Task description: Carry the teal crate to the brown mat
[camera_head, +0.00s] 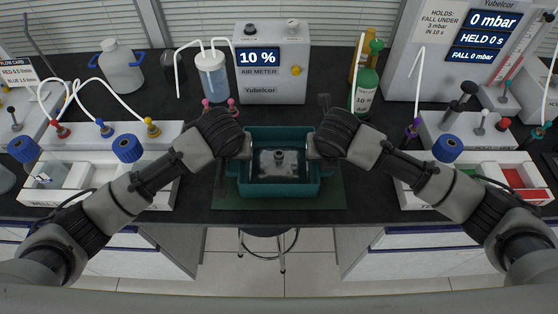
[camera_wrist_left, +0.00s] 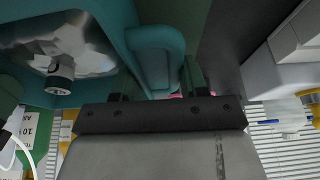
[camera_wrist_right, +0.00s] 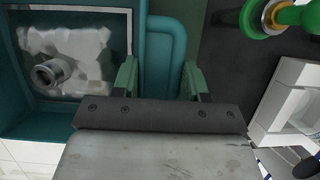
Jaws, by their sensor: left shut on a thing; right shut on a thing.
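The teal crate (camera_head: 279,188) is at the middle of the bench front in the head view, over a dark green mat (camera_head: 330,197). I cannot tell whether it rests on the mat or hangs just above it. Inside it lies a pale, crumpled bag-like thing (camera_head: 262,168) with a grey round fitting (camera_head: 280,157). My left gripper (camera_head: 244,148) is shut on the crate's left handle, seen in the left wrist view (camera_wrist_left: 158,42). My right gripper (camera_head: 314,148) is shut on its right handle, seen in the right wrist view (camera_wrist_right: 166,50). I see no brown mat.
The air meter (camera_head: 271,75) stands behind the crate, with a clear bottle (camera_head: 211,76) left of it and a green cylinder (camera_head: 365,92) to its right. White trays (camera_head: 80,190) (camera_head: 480,197) stand at both sides. A stool (camera_head: 268,240) is below the bench edge.

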